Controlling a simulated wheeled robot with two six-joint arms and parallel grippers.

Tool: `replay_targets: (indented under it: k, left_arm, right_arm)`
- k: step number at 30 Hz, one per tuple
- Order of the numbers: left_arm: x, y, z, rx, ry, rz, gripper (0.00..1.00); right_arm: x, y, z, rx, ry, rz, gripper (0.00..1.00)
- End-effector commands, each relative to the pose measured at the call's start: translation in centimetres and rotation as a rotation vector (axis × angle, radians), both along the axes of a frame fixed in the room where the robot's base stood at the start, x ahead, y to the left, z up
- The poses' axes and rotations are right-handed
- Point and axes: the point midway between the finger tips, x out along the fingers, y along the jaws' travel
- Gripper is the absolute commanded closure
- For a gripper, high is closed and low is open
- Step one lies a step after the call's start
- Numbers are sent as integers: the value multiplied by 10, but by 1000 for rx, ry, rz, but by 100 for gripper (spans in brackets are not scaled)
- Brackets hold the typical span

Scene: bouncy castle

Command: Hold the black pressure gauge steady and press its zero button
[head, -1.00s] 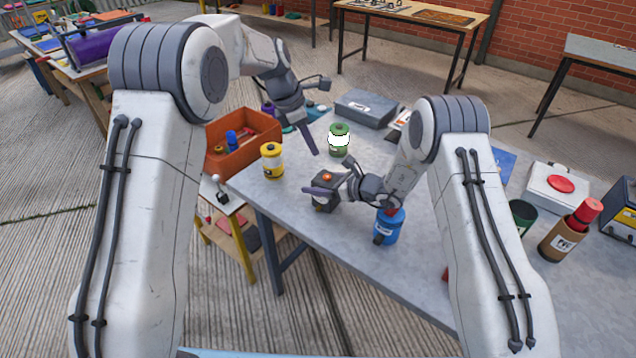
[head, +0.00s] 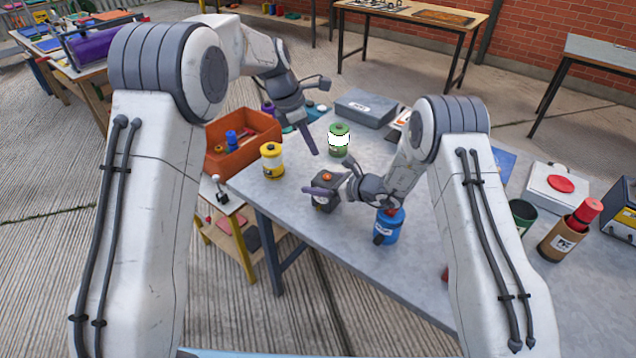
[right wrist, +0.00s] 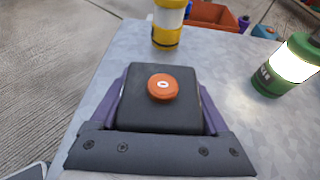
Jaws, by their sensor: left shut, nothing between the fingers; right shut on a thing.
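The black pressure gauge (head: 325,193) is a dark box on the grey table near its left edge. Its orange zero button (right wrist: 163,87), marked "0", is on its top face; the button also shows small in the head view (head: 327,177). My right gripper (right wrist: 162,105) is shut on the gauge, with one purple finger along each side. In the head view my right gripper (head: 322,192) reaches the gauge from the right. My left gripper (head: 309,143) is shut and empty, pointing down above and behind the gauge, apart from the button. The gauge's front face is mostly hidden.
A yellow canister (head: 272,161) stands left of the gauge, a green one (head: 339,140) behind it, a blue one (head: 388,227) to its front right. An orange bin (head: 243,140) is at the left. A grey case (head: 366,108) lies at the back.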

Motion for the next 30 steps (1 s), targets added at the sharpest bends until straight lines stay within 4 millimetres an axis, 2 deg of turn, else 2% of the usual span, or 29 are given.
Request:
replay_targets:
  k: [8,11,14,18,22,26,30]
  left_arm:
    - [1,3,-1,18,-13,-14,100]
    - [4,15,-5,86,-62,-71,100]
    - [11,36,-11,216,-151,-193,100]
    - [28,69,-10,458,-314,-466,100]
    - [46,87,0,677,-457,-773,100]
    - [61,87,14,871,-589,-1114,100]
    - [69,69,27,1046,-721,-1514,100]
  right_arm:
    - [1,0,1,1,-2,0,100]
    - [1,0,1,1,-2,0,100]
    - [1,0,1,1,-2,0,100]
    - [0,0,1,1,-2,0,100]
    - [0,0,1,1,-2,0,100]
    - [0,0,1,1,-2,0,100]
    - [0,0,1,1,-2,0,100]
